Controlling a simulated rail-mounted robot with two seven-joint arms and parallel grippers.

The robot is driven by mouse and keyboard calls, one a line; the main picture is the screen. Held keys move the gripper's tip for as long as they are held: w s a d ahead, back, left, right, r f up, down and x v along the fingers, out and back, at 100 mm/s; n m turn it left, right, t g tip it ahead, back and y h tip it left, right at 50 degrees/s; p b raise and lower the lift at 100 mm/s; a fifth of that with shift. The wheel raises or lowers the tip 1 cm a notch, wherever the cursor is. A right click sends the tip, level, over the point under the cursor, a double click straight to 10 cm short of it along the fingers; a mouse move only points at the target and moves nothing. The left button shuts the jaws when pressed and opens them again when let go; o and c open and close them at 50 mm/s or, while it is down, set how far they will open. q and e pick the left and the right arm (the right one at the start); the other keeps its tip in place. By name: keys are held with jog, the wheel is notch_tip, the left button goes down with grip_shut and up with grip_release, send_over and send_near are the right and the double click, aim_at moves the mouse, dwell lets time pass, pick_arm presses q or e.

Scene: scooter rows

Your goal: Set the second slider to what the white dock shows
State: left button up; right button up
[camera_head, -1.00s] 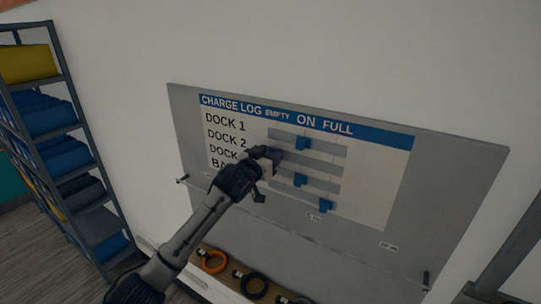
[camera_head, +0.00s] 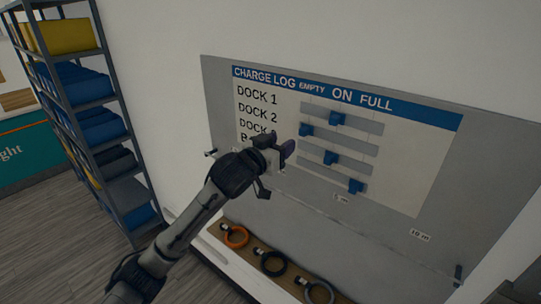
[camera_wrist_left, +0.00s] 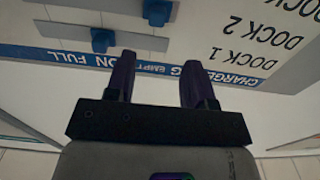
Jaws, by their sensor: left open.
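The charge log board (camera_head: 435,178) hangs on the wall with printed row labels and several blue sliders on grey tracks. The second slider (camera_head: 306,129) is at the left end of its track, under the EMPTY side; it also shows in the left wrist view (camera_wrist_left: 157,12). The first slider (camera_head: 337,118) sits near the middle of its track and shows in the wrist view too (camera_wrist_left: 103,40). My left gripper (camera_head: 288,149) is open and empty, below and left of the second slider, apart from it. Its fingers show in the wrist view (camera_wrist_left: 158,75). No white dock is visible.
The third slider (camera_head: 331,157) and fourth slider (camera_head: 355,185) sit lower on the board. Below is a ledge with an orange ring (camera_head: 235,237), a black ring (camera_head: 273,263) and a grey ring (camera_head: 319,293). A shelf rack (camera_head: 100,130) stands left.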

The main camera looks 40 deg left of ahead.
pick_arm(q)
jog(key=shift+s+a+b, duration=0.1)
jog(key=shift+s+b, duration=0.25)
jog(key=shift+s, duration=1.5)
